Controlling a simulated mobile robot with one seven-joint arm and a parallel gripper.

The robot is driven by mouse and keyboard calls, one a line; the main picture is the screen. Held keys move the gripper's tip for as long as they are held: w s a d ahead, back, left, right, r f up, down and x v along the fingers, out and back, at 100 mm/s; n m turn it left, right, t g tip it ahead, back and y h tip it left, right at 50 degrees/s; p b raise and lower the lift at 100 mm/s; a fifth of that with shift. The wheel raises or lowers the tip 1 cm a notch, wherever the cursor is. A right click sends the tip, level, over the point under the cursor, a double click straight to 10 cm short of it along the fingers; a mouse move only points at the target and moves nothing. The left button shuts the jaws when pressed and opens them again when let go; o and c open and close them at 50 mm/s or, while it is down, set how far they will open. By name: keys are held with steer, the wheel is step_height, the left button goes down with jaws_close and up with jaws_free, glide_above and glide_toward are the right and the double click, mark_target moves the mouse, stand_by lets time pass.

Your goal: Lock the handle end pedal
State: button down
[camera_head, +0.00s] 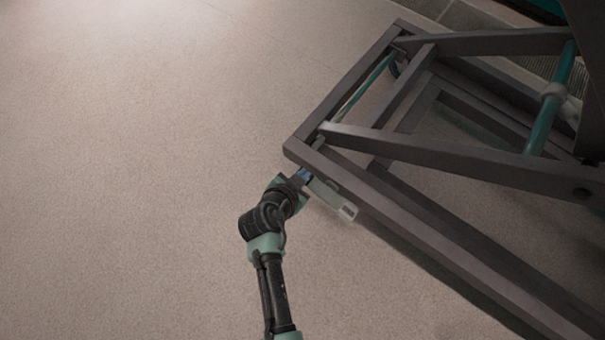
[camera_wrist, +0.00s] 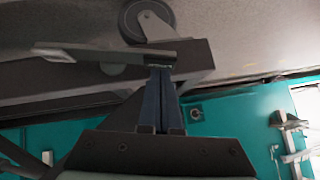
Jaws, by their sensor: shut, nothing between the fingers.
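The pedal (camera_head: 333,199) is a flat, pale grey-green lever with a slot near its free end, at the near corner of a dark metal frame. In the wrist view the pedal (camera_wrist: 110,52) lies roughly level across the upper left, its slotted end to the left. My gripper (camera_head: 305,175) is at the frame corner, close to the pedal's inner end. In the wrist view its blue fingers (camera_wrist: 160,70) are together and empty, their tips at the pedal's right part. I cannot tell whether they touch it. The pedal's pivot is hidden.
The dark frame (camera_head: 440,240) with slanted bars and teal rods (camera_head: 548,105) fills the right side. A caster wheel (camera_wrist: 148,18) shows beside the pedal in the wrist view. Teal walls (camera_wrist: 235,115) show beyond. The beige floor (camera_head: 130,150) on the left is clear.

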steer(key=shift+w+a+f+h, duration=0.1)
steer(key=shift+a+f+h, duration=0.1)
steer(key=shift+h, duration=0.1)
steer(key=shift+f+n+g, duration=0.15)
steer(key=shift+n+g, duration=0.15)
steer(key=shift+w+a+f+n+g+h+b, duration=0.25)
steer(key=shift+f+n+g+h+b, duration=0.1)
steer(key=shift+f+h+b, duration=0.2)
steer(key=shift+w+a+f+n+g+h+b, duration=0.15)
steer(key=shift+a+f+n+g+h+b, duration=0.2)
steer(key=shift+f+h, duration=0.3)
steer(key=shift+f+b, duration=0.15)
steer(key=shift+b, duration=0.15)
steer(key=shift+f, duration=0.1)
